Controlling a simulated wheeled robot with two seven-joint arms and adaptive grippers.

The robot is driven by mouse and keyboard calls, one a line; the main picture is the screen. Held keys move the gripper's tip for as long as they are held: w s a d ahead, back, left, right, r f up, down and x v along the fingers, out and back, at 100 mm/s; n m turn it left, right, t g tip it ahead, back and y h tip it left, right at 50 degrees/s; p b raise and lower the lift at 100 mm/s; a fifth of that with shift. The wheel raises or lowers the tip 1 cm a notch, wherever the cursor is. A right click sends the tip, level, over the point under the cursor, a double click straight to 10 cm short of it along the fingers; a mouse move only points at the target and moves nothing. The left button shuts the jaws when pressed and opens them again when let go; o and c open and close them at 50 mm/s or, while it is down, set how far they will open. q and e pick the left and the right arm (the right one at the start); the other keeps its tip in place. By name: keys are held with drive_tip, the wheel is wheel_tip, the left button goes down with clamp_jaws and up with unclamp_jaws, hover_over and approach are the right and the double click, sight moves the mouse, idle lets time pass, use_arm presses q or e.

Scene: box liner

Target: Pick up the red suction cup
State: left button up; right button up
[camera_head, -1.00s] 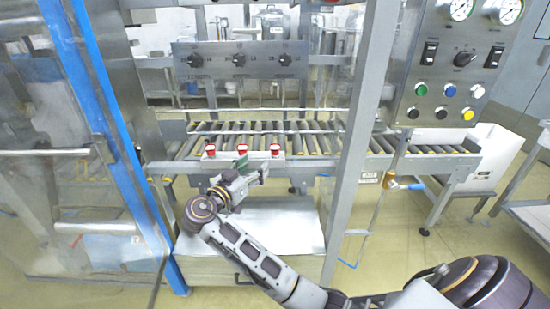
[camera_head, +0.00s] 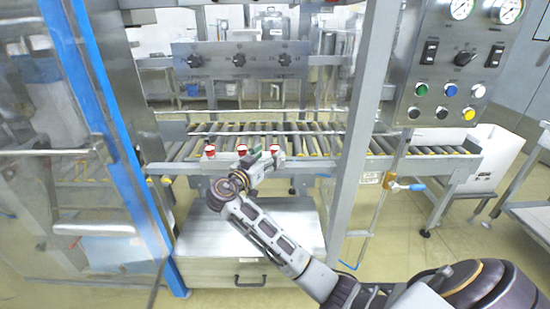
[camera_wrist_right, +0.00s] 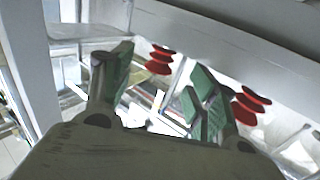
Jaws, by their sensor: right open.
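Three red suction cups with white tops stand in a row at the front edge of the roller conveyor in the head view: a left one (camera_head: 209,152), a middle one (camera_head: 242,149) and a right one (camera_head: 274,149). My right gripper (camera_head: 267,160) is open and just below the middle and right cups. In the right wrist view, one ribbed red cup (camera_wrist_right: 160,61) shows beyond the gap between the open green-padded fingers (camera_wrist_right: 156,90). Another red cup (camera_wrist_right: 251,104) is outside, beside the right finger. Neither is gripped. My left gripper is not in view.
The roller conveyor (camera_head: 300,128) runs behind the cups. A grey metal post (camera_head: 352,140) stands right of my right gripper. A metal cabinet (camera_head: 215,235) is below my arm. A pale bar (camera_wrist_right: 240,40) lies above the cups in the wrist view.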

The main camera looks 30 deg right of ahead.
sight(272, 151)
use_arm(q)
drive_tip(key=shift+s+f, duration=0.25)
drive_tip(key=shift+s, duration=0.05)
use_arm(e)
drive_tip(key=shift+w+d, duration=0.1)
drive_tip(key=shift+d, duration=0.05)
drive_tip(key=shift+w+d, duration=0.1)
drive_tip(key=shift+d, duration=0.1)
drive_tip(key=x, duration=0.4)
drive_tip(key=shift+w+d+b, duration=0.1)
drive_tip(key=shift+d+b, duration=0.05)
drive_tip(key=shift+b, duration=0.15)
drive_tip(key=shift+w+d, duration=0.1)
drive_tip(key=shift+d, duration=0.1)
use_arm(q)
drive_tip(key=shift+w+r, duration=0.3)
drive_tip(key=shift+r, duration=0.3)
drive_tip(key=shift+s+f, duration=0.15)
use_arm(e)
drive_tip(key=shift+c, duration=0.2)
drive_tip(key=c, duration=1.1)
